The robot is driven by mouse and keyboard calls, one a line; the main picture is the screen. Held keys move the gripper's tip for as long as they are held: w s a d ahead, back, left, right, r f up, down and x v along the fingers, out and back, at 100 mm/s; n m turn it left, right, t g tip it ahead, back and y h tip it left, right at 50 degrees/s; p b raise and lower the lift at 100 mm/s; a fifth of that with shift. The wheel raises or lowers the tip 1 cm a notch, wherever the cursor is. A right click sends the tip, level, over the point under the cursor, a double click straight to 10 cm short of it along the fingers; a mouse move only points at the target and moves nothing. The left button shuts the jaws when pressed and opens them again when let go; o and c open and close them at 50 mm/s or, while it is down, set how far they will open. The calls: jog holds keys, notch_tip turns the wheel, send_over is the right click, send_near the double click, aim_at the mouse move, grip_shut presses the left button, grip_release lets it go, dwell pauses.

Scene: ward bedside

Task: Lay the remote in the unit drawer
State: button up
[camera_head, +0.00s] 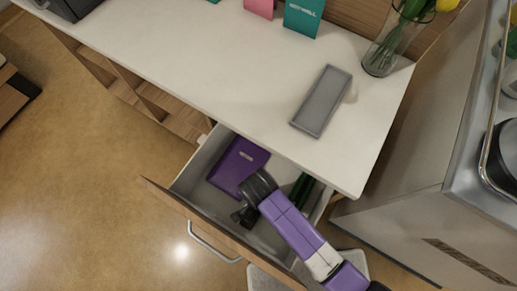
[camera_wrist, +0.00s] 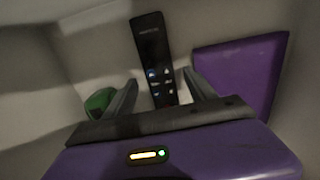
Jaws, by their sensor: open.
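The unit drawer (camera_head: 190,176) is pulled open below the white top. A gap shows on each side of the remote. Whether it rests flat on the drawer floor is hard to tell.
A purple book or box (camera_head: 238,166) lies in the drawer and shows right of the remote in the wrist view (camera_wrist: 240,72). A dark green item (camera_head: 301,190) lies on the other side. A grey tray (camera_head: 322,101) and a glass vase (camera_head: 385,56) stand on top.

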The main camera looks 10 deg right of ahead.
notch_tip(320, 180, up, 10)
jog(key=p, duration=0.2)
jog(key=shift+r, duration=0.1)
dwell(0.5)
